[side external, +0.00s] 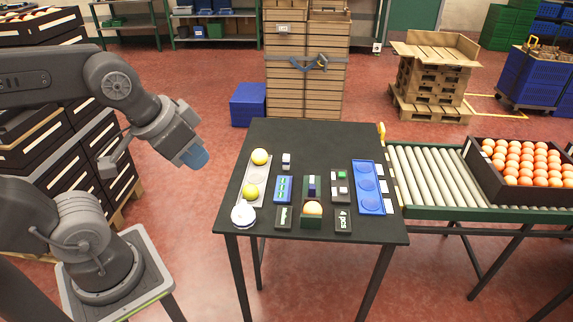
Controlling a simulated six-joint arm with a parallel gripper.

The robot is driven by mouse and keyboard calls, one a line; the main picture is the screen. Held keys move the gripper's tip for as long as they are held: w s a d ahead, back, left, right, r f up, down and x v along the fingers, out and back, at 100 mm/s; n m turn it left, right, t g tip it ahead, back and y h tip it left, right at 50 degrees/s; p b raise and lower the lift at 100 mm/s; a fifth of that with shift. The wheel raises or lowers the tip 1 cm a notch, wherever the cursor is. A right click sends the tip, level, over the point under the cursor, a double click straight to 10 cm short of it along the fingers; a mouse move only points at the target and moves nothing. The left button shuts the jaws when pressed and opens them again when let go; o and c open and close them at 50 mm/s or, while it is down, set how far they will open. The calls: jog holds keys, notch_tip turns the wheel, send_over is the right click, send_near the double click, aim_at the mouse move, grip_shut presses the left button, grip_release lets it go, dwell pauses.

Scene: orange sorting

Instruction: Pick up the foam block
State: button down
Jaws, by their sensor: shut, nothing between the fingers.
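Several small blocks lie on the black table, and I cannot tell for sure which is the foam block. One small pale block (287,158) with a dark lower part sits alone near the back. Another small block, white and dark (311,186), stands behind the orange in the middle. More small blocks sit on a dark tray (332,199) to the right. My gripper (195,160) is left of the table, raised and apart from everything, with a blue end part. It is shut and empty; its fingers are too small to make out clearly.
A pale tray (255,175) holds yellow fruit, with a round white object (243,216) at its front. A blue tray with round recesses (368,187) is at right. A roller conveyor (430,177) carries a crate of oranges (476,158). The table's back strip is clear.

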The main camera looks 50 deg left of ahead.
jog(key=c, duration=0.8)
grip_release()
jog(key=shift+c, duration=0.2)
jog(key=n+g+y, duration=0.2)
jog(key=n+y, duration=0.1)
jog(key=n, duration=0.5)
send_over(286, 157)
jog(key=s+d, duration=0.5)
jog(key=d, duration=0.1)
notch_tip(286, 157, down, 16)
jog(key=r, duration=0.1)
jog(key=shift+n, duration=0.5)
jog(key=x, duration=0.4)
jog(key=a+x, duration=0.1)
jog(key=x, duration=0.9)
jog(key=shift+s+a, duration=0.15)
jog(key=shift+a, duration=0.15)
jog(key=shift+s+d+x, duration=0.1)
jog(key=shift+x, duration=1.45)
jog(key=shift+s+d+x, duration=0.15)
jog(key=shift+x, duration=1.45)
